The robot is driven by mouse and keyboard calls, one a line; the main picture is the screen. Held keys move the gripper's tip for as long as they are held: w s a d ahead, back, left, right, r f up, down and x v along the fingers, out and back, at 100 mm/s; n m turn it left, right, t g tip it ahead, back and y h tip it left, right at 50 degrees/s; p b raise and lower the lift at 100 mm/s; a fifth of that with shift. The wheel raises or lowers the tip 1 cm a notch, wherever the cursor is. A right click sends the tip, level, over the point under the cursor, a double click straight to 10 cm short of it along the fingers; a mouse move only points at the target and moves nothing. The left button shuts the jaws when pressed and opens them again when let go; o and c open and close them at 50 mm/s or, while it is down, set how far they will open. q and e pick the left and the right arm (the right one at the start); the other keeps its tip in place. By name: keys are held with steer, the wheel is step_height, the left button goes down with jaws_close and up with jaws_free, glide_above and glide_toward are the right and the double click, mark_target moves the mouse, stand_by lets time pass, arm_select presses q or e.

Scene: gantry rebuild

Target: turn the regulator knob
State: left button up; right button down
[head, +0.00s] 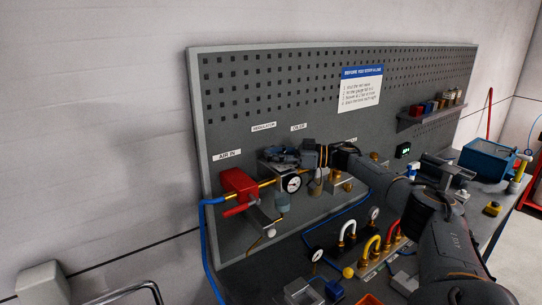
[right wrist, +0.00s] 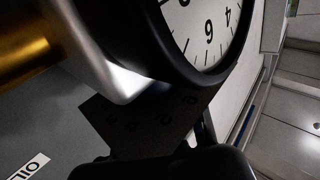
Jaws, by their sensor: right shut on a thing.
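The regulator stands on the grey pegboard panel under its "REGULATOR" label (head: 263,127). Its round white pressure gauge (head: 292,184) faces out just below my right gripper (head: 277,156). That gripper reaches in from the right at the top of the regulator and is shut on the regulator knob, which its fingers hide. In the right wrist view the gauge (right wrist: 205,30) fills the top, close to the camera, with a brass pipe (right wrist: 25,48) to its left. Dark gripper parts show at the bottom there; the knob cannot be made out. My left gripper is not in view.
A red valve (head: 238,184) with a blue hose sits left of the regulator. Curved white, yellow and red pipes (head: 370,244) stand on the bench below my right arm. A blue box (head: 487,160) is at the right.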

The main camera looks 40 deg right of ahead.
steer(key=shift+s+a+n+g+y+b, duration=0.1)
steer(key=shift+n+g+y+b, duration=0.2)
steer(key=shift+n+g+y, duration=0.15)
steer(key=shift+s+a+n+g+y+b, duration=0.1)
steer(key=shift+n+g+y+b, duration=0.15)
steer(key=shift+n+g+y, duration=0.15)
steer(key=c, duration=1.2)
jaws_free()
step_height(320, 180, up, 10)
